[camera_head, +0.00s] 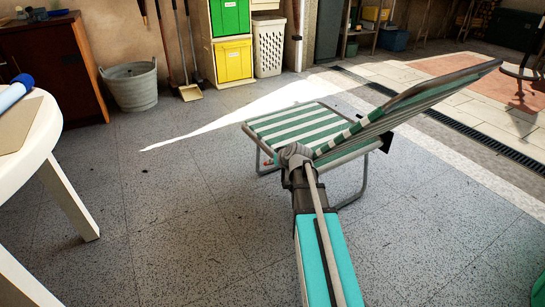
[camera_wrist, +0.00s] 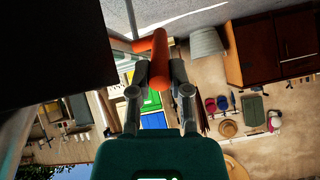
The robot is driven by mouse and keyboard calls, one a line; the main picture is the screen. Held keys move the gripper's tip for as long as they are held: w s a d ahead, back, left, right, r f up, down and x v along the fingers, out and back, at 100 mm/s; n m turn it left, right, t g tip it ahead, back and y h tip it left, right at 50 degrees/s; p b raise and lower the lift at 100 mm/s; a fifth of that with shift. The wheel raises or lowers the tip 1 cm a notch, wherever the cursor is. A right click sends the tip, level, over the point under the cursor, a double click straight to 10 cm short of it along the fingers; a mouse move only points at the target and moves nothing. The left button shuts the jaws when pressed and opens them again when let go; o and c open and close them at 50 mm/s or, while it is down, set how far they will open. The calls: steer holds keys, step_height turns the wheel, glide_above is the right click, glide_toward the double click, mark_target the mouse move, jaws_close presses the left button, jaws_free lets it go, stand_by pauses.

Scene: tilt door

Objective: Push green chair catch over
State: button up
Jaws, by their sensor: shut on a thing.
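The green-and-white striped chair (camera_head: 302,122) stands on the paved floor in the head view, with a grey frame and its backrest (camera_head: 405,100) leaning far back to the right. My gripper (camera_wrist: 158,75) is shut on an orange rod-like handle (camera_wrist: 159,50), which I take to be the chair catch. In the head view my arm reaches to the near side of the chair, by the joint of seat and backrest, and hides the fingers. A small reddish bit (camera_head: 268,163) shows there. A dark shape (camera_wrist: 55,40) fills the upper left of the wrist view.
A white table (camera_head: 30,145) stands at the left, with a blue-ended roll on it. A grey bucket (camera_head: 131,86), a brown cabinet and green and yellow bins (camera_head: 233,61) line the back wall. The floor left of the chair is clear.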

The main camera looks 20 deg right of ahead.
steer(key=shift+w+d+r+g+y+p, duration=0.15)
steer(key=shift+w+r+g+p, duration=0.35)
steer(key=shift+r+p, duration=0.55)
steer(key=shift+w+r+g+y+p, duration=0.15)
steer(key=shift+w+r+g+p, duration=0.4)
steer(key=shift+p, duration=0.85)
jaws_close()
step_height(320, 180, up, 11)
steer(key=w+d+n+g+p, duration=0.1)
steer(key=g+p, duration=0.5)
steer(key=p, duration=0.9)
steer(key=shift+w+d+g, duration=0.35)
steer(key=shift+w+d, duration=0.2)
steer(key=shift+d, duration=0.35)
steer(key=shift+f, duration=0.15)
steer(key=shift+s+a+f+b, duration=0.25)
steer(key=shift+a+f+b, duration=0.2)
steer(key=shift+f+b, duration=1.65)
steer(key=shift+s+a+f+b, duration=0.25)
steer(key=shift+a+f+b, duration=0.2)
steer(key=shift+f+b, duration=1.65)
steer(key=shift+s+a+f+b, duration=0.25)
steer(key=shift+a+f+b, duration=0.2)
steer(key=shift+f+b, duration=1.65)
steer(key=shift+w+r, duration=0.15)
steer(key=shift+w, duration=0.05)
steer(key=shift+w+a+r+p, duration=0.1)
steer(key=shift+w+r+p, duration=0.2)
steer(key=shift+w, duration=0.25)
steer(key=shift+w, duration=0.15)
